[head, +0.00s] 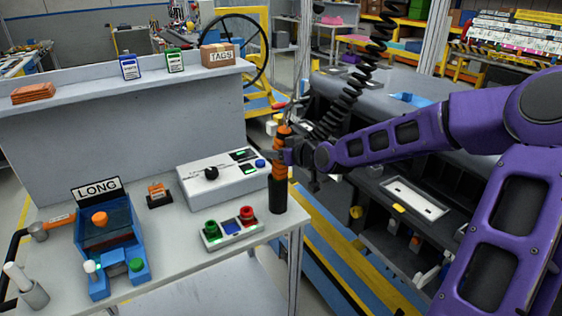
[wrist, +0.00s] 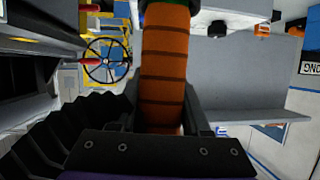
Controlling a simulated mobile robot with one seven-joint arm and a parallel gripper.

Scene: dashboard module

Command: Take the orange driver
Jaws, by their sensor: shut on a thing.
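The orange driver (head: 283,143) stands upright at the right edge of the grey bench, its dark lower part (head: 278,192) below the orange section. A black coiled cord (head: 350,90) hangs close beside its top. My gripper (head: 288,152) reaches in from the right and is shut on the orange section. In the wrist view the orange, dark-ringed grip (wrist: 167,70) fills the middle between my fingers (wrist: 165,118). I cannot tell whether the driver's bottom end rests on the bench or in a holder.
A white box with a black knob (head: 222,178) is just left of the driver. A button panel (head: 230,230) lies in front of it. A blue bin labelled LONG (head: 106,250) stands at left. The dark dashboard module (head: 400,170) is at right, beneath my arm.

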